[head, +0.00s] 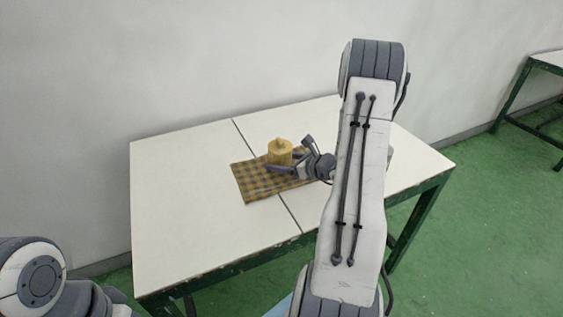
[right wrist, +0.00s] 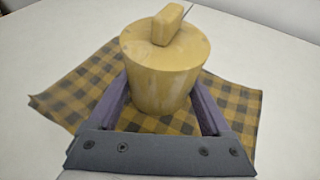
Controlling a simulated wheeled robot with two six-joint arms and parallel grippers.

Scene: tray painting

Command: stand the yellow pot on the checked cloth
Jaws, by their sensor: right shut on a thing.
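The yellow pot (head: 280,153), with a knobbed lid, is upright over the upper middle of the checked cloth (head: 250,187). In the right wrist view the pot (right wrist: 165,72) stands between my fingers, with the brown-and-yellow cloth (right wrist: 78,92) spread beneath and around it. My right gripper (head: 288,156) is shut on the pot, one finger on each side of its body; the gripper also shows in the wrist view (right wrist: 160,92). The pot's base is partly hidden, and I cannot tell whether it touches the cloth. My left gripper is out of view.
The cloth lies on a white-topped table (head: 180,190) with a green frame, across a dark seam. The tabletop left of the cloth is clear. A wall stands behind. Another table (head: 546,62) is at the far right.

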